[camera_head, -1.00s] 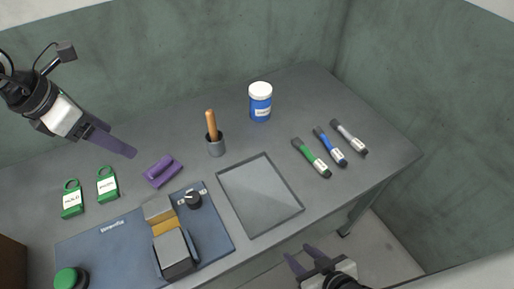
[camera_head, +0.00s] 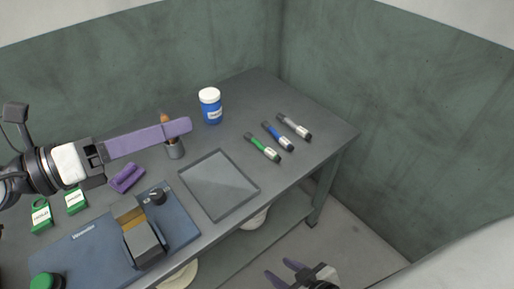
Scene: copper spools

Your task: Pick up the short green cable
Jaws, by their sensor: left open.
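No thing that is clearly a cable shows. A short green stick (camera_head: 263,148) with dark ends and a white label lies on the grey table, at the left of a row of three similar sticks. My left gripper (camera_head: 184,127) has purple fingers seen side-on. It is open, above the table in front of the wooden-handled brush, left of the green stick and apart from it. My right gripper (camera_head: 280,269) is open and empty, low in front of the table.
Blue (camera_head: 278,136) and grey (camera_head: 294,127) sticks lie right of the green one. A blue jar (camera_head: 211,107), a shallow tray (camera_head: 247,198), a brush cup (camera_head: 174,151), a purple block (camera_head: 127,178), green tags (camera_head: 76,201) and a blue base (camera_head: 96,251) stand on the table.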

